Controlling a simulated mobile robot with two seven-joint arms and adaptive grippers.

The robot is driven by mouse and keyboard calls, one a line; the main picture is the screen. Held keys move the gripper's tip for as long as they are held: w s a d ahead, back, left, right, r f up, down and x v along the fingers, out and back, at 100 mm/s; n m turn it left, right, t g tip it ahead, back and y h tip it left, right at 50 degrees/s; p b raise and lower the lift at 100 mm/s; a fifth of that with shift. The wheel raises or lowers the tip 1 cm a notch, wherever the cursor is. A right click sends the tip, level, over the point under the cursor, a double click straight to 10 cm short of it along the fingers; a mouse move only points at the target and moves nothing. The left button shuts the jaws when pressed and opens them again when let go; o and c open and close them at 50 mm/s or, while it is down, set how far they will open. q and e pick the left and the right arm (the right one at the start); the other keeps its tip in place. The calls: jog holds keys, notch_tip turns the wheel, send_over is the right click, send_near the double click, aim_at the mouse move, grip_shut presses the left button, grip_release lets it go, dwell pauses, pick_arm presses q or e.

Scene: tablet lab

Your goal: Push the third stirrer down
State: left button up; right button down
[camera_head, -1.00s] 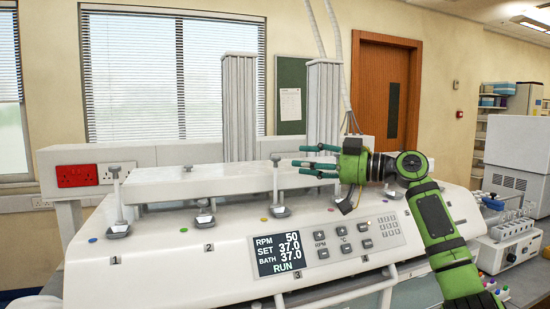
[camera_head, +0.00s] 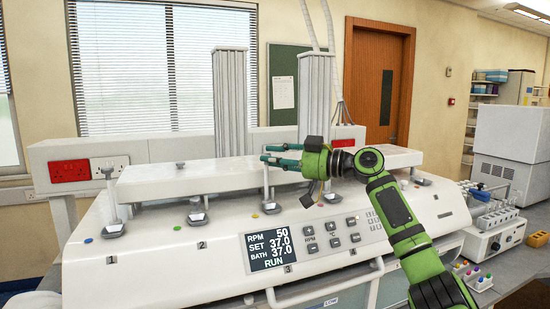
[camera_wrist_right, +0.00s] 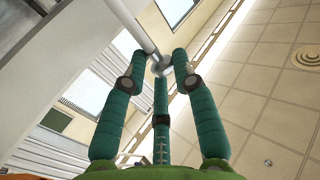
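The third stirrer (camera_head: 269,205) stands on the sloped front of the white bath, with its thin rod upright and its metal foot low on the panel. My right gripper (camera_head: 268,155) is at the top of this rod, its green fingers pointing left and overlapping the stirrer's top. In the right wrist view, a pale rod and a metal knob (camera_wrist_right: 160,68) lie between the spread fingertips of the right gripper (camera_wrist_right: 153,58). The fingers look open; contact cannot be told. The first stirrer (camera_head: 114,229) has a tall rod; the second stirrer (camera_head: 197,213) is low. My left gripper is out of view.
A display and keypad (camera_head: 270,251) are on the bath front below the gripper. A stirring device with vials (camera_head: 495,235) stands at the right.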

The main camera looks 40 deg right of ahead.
notch_tip(320, 180, down, 5)
jog(key=b, duration=0.4)
jog(key=shift+a, duration=0.15)
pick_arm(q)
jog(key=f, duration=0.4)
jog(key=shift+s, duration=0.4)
pick_arm(e)
jog(key=shift+r, duration=0.15)
jog(key=c, duration=1.1)
grip_release()
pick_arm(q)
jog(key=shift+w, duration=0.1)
pick_arm(e)
jog(key=shift+a+r, duration=0.1)
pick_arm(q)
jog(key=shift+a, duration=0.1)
